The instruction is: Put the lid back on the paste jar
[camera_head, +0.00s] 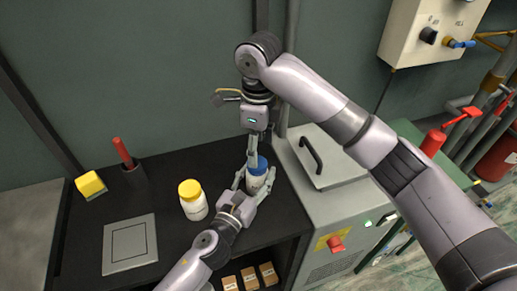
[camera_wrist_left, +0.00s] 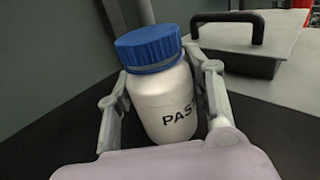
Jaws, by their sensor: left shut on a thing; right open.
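The white paste jar (camera_head: 258,181) stands on the black bench, with "PAS" readable on its side in the left wrist view (camera_wrist_left: 168,105). The blue lid (camera_head: 257,165) sits on top of the jar, and it also shows in the left wrist view (camera_wrist_left: 150,47). I cannot tell how tightly it is seated. My left gripper (camera_head: 255,184) is shut around the jar's body, one finger on each side. My right gripper (camera_head: 252,150) points down just above the lid and is open. Whether its fingertips touch the lid is unclear.
A white jar with a yellow lid (camera_head: 194,201) stands to the left. A grey square plate (camera_head: 130,244), a yellow block (camera_head: 90,185) and a red-handled tool in a dark holder (camera_head: 123,152) are further left. A grey machine (camera_head: 322,167) with a black handle adjoins the bench at right.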

